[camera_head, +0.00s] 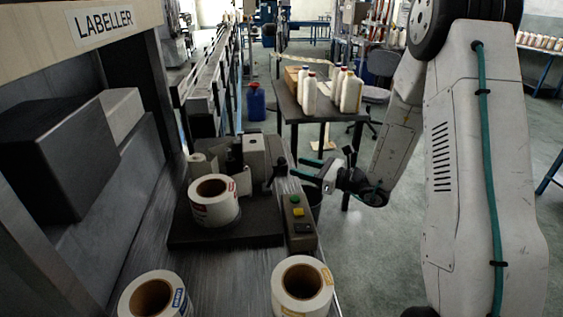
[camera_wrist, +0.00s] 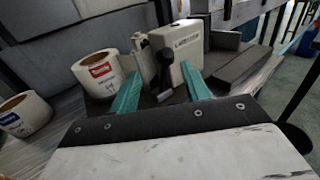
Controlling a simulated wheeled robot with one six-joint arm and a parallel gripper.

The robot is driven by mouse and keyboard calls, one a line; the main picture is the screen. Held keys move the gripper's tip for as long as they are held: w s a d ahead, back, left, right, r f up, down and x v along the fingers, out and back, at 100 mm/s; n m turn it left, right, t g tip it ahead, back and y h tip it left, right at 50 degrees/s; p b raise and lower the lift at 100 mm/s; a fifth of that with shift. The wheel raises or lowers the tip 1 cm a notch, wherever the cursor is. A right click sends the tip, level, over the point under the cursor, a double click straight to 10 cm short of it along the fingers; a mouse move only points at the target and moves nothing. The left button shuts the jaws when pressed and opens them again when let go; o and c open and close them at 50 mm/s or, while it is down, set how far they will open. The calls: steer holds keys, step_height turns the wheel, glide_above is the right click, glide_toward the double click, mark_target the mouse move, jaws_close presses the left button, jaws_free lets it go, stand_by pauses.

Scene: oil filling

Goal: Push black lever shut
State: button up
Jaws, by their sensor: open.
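The black lever (camera_wrist: 165,62) stands at the front of the white labelling unit (camera_wrist: 188,45), its round knob upward. In the wrist view it appears between the two teal fingertips of my gripper (camera_wrist: 161,70), with the fingers apart and nothing held. In the head view, my gripper (camera_head: 307,169) is just right of the lever (camera_head: 280,168) and the white unit (camera_head: 256,155), with its fingers pointing left towards them. I cannot tell whether a finger touches the lever.
A label roll (camera_head: 214,200) sits on the dark plate (camera_head: 225,232) beside the unit. A control box (camera_head: 298,222) with coloured buttons stands at the bench edge. Two more rolls (camera_head: 157,296) (camera_head: 302,288) are nearer. A table with white bottles (camera_head: 350,94) stands behind.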

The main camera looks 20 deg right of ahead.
mark_target(282, 159)
steer(key=shift+m+h, duration=0.3)
steer(key=x, duration=0.7)
steer(key=shift+w+f, duration=0.2)
steer(key=shift+w, duration=0.3)
